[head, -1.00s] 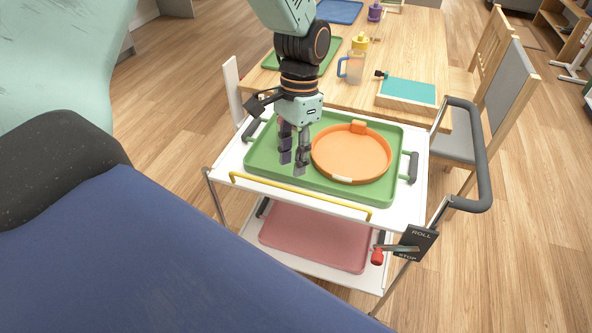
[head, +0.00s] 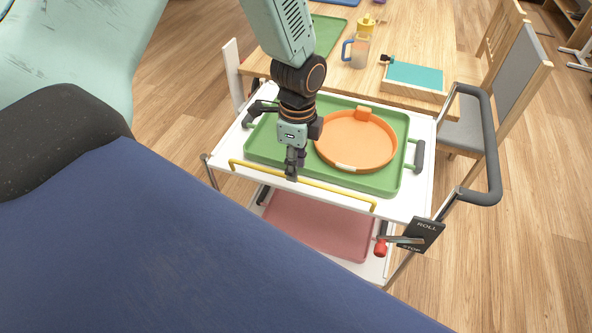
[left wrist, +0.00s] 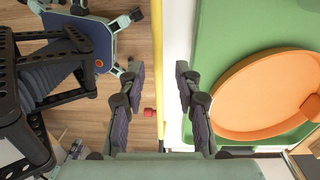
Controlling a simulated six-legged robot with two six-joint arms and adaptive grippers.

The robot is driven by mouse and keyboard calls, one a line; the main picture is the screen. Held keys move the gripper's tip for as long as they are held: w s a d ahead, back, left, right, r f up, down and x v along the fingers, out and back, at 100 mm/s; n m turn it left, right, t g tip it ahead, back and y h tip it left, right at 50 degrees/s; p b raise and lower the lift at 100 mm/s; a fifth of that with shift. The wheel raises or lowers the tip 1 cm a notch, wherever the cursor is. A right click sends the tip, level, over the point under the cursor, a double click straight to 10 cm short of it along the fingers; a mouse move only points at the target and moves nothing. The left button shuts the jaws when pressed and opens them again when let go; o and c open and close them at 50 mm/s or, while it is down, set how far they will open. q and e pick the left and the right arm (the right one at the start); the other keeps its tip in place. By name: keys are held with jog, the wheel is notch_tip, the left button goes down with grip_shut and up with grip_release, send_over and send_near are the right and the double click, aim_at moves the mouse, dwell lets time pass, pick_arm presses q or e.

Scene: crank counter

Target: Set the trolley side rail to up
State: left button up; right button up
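The trolley (head: 425,165) has a white top deck with a yellow side rail (head: 335,195) along its near long edge. The rail's short ends turn in toward the deck, and its long bar lies low along the outside of the edge. My left gripper (head: 292,172) points down over the middle of the rail. In the left wrist view my left gripper (left wrist: 160,78) is open, with the rail (left wrist: 158,50) running between its fingers and a gap on both sides. Contact cannot be told. My right gripper is not in view.
A green tray (head: 262,150) with a round orange tray (head: 355,150) lies on the deck beside the gripper. A red-knobbed lever on a ROLL/STOP plate (head: 421,234) and a dark push handle (head: 490,150) are at the right. A wooden table (head: 410,45) stands behind.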

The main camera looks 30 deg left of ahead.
pick_arm(q)
jog(key=shift+s+d+f, duration=0.1)
jog(key=shift+s+f, duration=0.05)
jog(key=shift+f, duration=0.3)
jog(key=shift+s+d+f, duration=0.1)
jog(key=shift+s+f, duration=0.05)
jog(key=shift+f, duration=0.25)
jog(key=shift+w+a+f, duration=0.2)
jog(key=shift+f, duration=0.05)
jog(key=shift+s+d+r, duration=0.1)
jog(key=shift+d+r, duration=0.05)
jog(key=c, duration=0.4)
grip_shut()
